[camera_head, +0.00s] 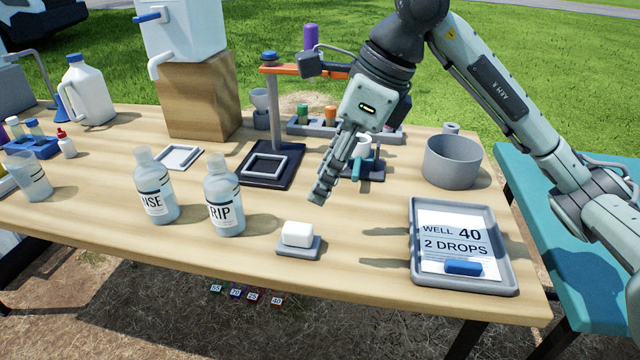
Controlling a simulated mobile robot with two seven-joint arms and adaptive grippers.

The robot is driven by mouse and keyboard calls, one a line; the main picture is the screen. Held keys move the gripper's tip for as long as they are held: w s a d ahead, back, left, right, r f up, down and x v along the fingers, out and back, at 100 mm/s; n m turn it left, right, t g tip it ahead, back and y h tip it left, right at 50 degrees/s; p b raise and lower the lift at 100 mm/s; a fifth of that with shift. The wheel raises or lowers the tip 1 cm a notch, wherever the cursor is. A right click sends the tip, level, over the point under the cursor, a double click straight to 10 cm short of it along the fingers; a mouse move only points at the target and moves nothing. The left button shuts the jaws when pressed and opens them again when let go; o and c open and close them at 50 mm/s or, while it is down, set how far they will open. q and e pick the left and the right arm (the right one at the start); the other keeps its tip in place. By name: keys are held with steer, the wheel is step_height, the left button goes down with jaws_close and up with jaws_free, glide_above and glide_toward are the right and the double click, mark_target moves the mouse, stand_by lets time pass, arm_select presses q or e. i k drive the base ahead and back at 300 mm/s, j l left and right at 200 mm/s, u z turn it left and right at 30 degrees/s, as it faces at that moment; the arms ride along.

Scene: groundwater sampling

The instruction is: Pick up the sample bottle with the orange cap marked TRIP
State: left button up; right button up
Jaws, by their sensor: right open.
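A clear bottle (223,195) stands upright near the table's front, its white label showing the letters RIP. Its top looks pale, and I see no orange cap on it. My left gripper is not in view.
A white block on a small grey stand (298,246) is right of the RIP bottle. A dark stand (285,170) with an orange arm is behind. A grey tray (412,268) holds a "WELL 40, 2 DROPS" sheet. A grey bowl (452,165) stands at the right.

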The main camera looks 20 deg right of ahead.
mark_target(221, 188)
steer(key=k+j, duration=0.25)
steer(key=k, duration=0.2)
steer(key=k+j, duration=0.3)
steer(key=k, duration=0.2)
